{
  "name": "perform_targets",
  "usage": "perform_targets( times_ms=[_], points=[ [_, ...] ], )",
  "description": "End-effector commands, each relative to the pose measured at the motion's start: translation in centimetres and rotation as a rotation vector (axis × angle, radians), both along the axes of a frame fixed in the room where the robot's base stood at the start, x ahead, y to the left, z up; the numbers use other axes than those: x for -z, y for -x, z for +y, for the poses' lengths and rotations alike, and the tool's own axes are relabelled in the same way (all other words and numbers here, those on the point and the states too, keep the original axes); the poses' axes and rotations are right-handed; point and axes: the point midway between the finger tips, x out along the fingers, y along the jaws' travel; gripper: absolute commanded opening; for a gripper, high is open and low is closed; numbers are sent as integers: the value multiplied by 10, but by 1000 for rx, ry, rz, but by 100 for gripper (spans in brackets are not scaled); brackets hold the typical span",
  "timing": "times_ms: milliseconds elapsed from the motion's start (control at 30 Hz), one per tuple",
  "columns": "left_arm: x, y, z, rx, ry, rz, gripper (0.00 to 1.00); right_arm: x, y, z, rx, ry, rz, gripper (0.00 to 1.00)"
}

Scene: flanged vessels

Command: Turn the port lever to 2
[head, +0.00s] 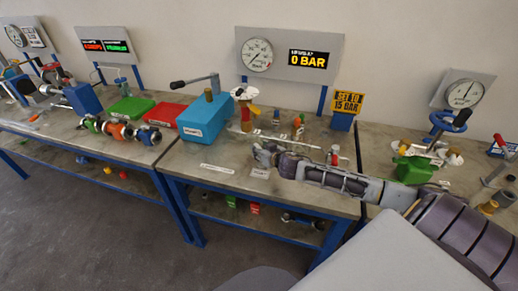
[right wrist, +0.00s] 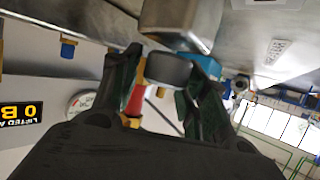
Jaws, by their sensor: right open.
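My right gripper (head: 262,153) reaches in from the right over the middle bench, low above its top. In the right wrist view the gripper (right wrist: 168,62) has its two dark fingers apart, with a dark round knob-like part (right wrist: 168,69) showing between them; I cannot tell whether they touch it. I cannot tell which part is the port lever, and no position numbers are readable. My left gripper is out of view.
A blue pump box (head: 205,120) with a long handle stands left of the gripper. A gauge panel (head: 289,56) reading 0 BAR is behind. The bench front near the labels (head: 217,169) is clear.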

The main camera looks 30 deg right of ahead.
Motion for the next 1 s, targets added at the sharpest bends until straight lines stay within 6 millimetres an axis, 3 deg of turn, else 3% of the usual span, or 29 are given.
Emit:
perform_targets(
  times_ms=[300, 733, 1000],
  points=[
    [-1, 0, 0, 0, 0, 0, 40, 5, -14, -2, 1, 1, -1, 44],
    [-1, 0, 0, 0, 0, 0, 40, 6, -15, -1, 0, 1, 0, 44],
    [-1, 0, 0, 0, 0, 0, 40, 6, -16, -1, 0, 1, 0, 10]
  ],
)
